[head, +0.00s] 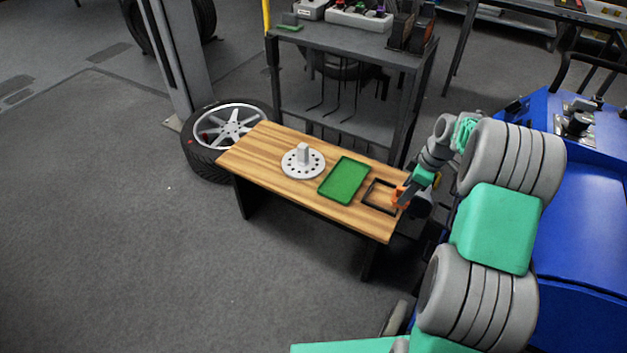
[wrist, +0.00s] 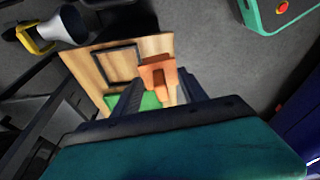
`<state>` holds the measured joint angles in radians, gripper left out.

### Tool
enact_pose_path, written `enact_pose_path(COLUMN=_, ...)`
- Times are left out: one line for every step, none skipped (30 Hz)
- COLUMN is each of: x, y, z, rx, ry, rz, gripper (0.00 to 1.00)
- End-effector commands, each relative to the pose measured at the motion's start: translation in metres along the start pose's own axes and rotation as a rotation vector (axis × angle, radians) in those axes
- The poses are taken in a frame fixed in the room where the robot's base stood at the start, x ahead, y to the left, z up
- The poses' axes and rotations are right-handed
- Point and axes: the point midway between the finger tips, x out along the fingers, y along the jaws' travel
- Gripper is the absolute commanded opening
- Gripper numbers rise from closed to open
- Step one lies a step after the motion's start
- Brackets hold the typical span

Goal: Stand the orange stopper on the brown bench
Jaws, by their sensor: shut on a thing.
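The orange stopper (head: 399,196) is at the right end of the brown bench (head: 262,150), at the tip of my arm. In the wrist view the stopper (wrist: 158,76) sits between the two dark fingers of my gripper (wrist: 160,100), which is shut on it. It is held over or near the bench's end, beside the black square frame (head: 381,196). I cannot tell whether its underside touches the bench.
A green tray (head: 344,180) and a grey disc with an upright post (head: 303,160) stand on the bench. A wheel (head: 230,130) lies behind its left end. A dark shelf unit (head: 345,85) stands behind. Open floor lies in front.

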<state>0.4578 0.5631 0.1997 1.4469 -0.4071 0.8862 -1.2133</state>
Motion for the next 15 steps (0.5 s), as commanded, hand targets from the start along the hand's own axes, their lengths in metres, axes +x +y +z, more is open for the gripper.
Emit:
enact_pose_path(x=0.011, y=0.003, z=0.023, rx=0.047, ry=0.052, rz=0.015, gripper=0.07)
enact_pose_path(x=0.010, y=0.004, z=0.030, rx=0.062, ry=0.077, rz=0.020, gripper=0.07)
enact_pose_path(x=0.009, y=0.004, z=0.038, rx=0.078, ry=0.103, rz=0.026, gripper=0.07)
enact_pose_path(x=0.008, y=0.004, z=0.041, rx=0.084, ry=0.118, rz=0.029, gripper=0.07)
enact_pose_path(x=0.006, y=0.004, z=0.044, rx=0.089, ry=0.128, rz=0.032, gripper=0.07)
enact_pose_path(x=0.005, y=0.004, z=0.046, rx=0.092, ry=0.137, rz=0.033, gripper=0.07)
enact_pose_path(x=0.004, y=0.004, z=0.047, rx=0.094, ry=0.140, rz=0.034, gripper=0.07)
enact_pose_path(x=0.004, y=0.004, z=0.046, rx=0.094, ry=0.142, rz=0.034, gripper=0.07)
enact_pose_path(x=0.005, y=0.006, z=0.044, rx=0.093, ry=0.142, rz=0.033, gripper=0.07)
enact_pose_path(x=0.008, y=0.008, z=0.042, rx=0.092, ry=0.142, rz=0.033, gripper=0.07)
enact_pose_path(x=0.011, y=0.011, z=0.039, rx=0.090, ry=0.142, rz=0.032, gripper=0.07)
enact_pose_path(x=0.017, y=0.016, z=0.034, rx=0.089, ry=0.141, rz=0.031, gripper=0.07)
enact_pose_path(x=0.023, y=0.021, z=0.030, rx=0.090, ry=0.141, rz=0.030, gripper=0.07)
enact_pose_path(x=0.028, y=0.027, z=0.025, rx=0.088, ry=0.141, rz=0.031, gripper=0.07)
enact_pose_path(x=0.036, y=0.035, z=0.018, rx=0.089, ry=0.141, rz=0.030, gripper=0.07)
